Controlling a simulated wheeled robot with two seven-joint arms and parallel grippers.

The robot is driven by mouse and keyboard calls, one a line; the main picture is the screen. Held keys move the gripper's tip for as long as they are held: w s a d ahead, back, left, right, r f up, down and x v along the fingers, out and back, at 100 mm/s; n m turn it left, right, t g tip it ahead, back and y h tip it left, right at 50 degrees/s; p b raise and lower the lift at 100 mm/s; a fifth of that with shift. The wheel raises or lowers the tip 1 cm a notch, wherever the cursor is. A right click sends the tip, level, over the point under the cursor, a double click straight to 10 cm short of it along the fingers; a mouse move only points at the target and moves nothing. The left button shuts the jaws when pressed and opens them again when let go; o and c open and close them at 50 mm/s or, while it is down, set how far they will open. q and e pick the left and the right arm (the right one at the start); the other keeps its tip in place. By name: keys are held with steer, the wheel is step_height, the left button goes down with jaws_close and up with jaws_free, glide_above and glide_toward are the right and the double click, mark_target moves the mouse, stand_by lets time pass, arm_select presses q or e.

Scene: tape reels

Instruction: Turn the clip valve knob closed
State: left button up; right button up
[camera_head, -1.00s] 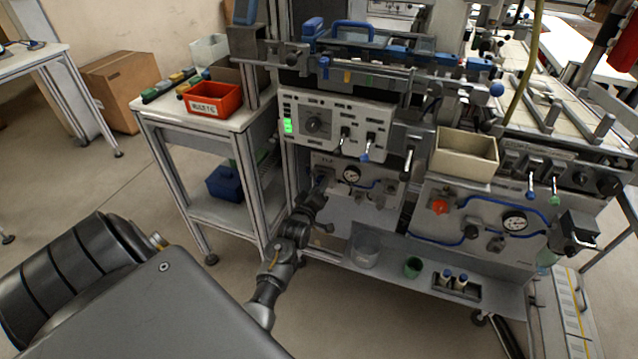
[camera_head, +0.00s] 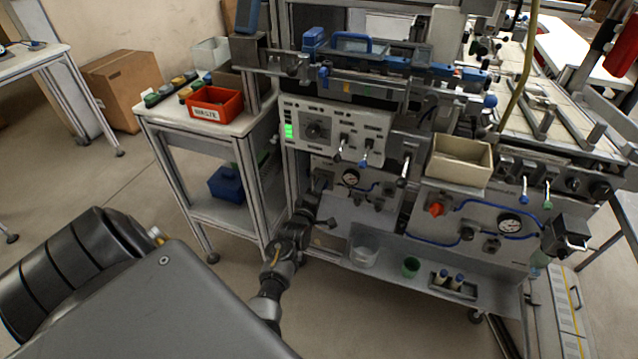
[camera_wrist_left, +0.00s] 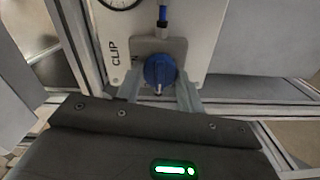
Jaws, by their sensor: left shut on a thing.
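The clip valve knob (camera_wrist_left: 159,70) is blue and round, on a grey plate beside the "CLIP" label in the left wrist view. My left gripper (camera_wrist_left: 160,90) has one finger on each side of it and is shut on it. In the head view, my left gripper (camera_head: 318,182) reaches the lower left of the machine's front panel, left of a round gauge (camera_head: 351,178). The knob is hidden there behind the gripper and wrist. My right gripper is not in view.
A red valve knob (camera_head: 436,209) sits on the panel to the right. A shelf (camera_head: 400,255) below holds a clear container (camera_head: 364,254) and a green cup (camera_head: 410,267). A side table with a red bin (camera_head: 215,103) stands left. The floor in front is clear.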

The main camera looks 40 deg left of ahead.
arm_select(q)
steer(key=o, duration=1)
steer(key=v, duration=1)
steer(key=shift+s+d, duration=0.25)
steer(key=shift+s, duration=0.1)
